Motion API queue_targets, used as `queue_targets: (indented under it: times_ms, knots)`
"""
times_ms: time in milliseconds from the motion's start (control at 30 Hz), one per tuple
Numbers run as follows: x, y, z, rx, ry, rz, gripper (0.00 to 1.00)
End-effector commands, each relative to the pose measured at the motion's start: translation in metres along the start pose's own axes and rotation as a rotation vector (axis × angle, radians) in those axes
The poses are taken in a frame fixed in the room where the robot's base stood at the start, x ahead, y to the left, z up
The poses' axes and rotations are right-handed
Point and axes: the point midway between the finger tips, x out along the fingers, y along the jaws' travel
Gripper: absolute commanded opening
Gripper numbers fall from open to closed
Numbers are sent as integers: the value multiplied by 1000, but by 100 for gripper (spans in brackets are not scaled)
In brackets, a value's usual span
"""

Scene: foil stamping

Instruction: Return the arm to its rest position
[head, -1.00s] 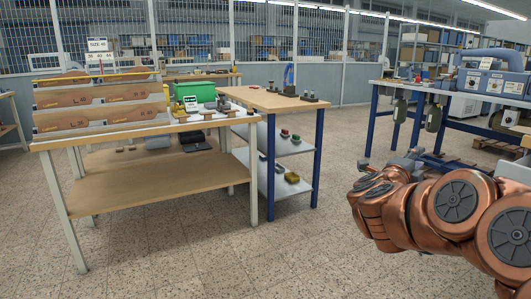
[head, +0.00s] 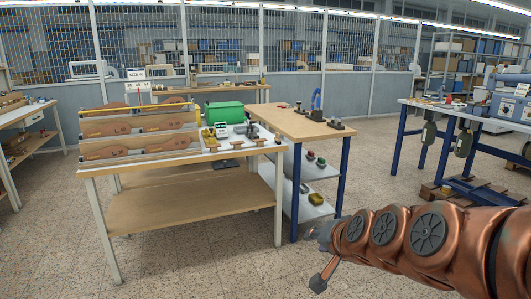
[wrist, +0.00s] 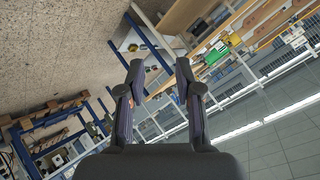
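My copper-coloured arm reaches in from the right edge of the head view, stretched out low to the left. My gripper (head: 318,258) is at its end, over the floor in front of the blue-legged table. In the wrist view my gripper (wrist: 158,76) shows two dark fingers spread apart with a clear gap. Nothing is between the fingers. The wrist picture is strongly tilted, with floor at upper left and ceiling at lower right.
Another blue-legged bench (head: 465,108) stands at right. The floor (head: 230,280) in front is open.

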Motion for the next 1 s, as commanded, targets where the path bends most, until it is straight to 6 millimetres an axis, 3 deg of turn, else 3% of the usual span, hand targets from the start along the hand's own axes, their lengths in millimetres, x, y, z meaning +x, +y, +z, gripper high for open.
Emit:
queue_targets:
  times_ms: [33,167,300,500,633,800,1000]
  knots:
    - [-18,-4,9,-42,-59,27,34]
    - [-52,10,48,-156,-229,108,34]
    - [-98,33,86,-262,-419,210,34]
    - [-179,72,126,-374,-681,368,34]
    - [-225,93,142,-411,-816,453,34]
    - [-259,107,152,-430,-912,514,34]
    - [-265,111,155,-434,-931,525,34]
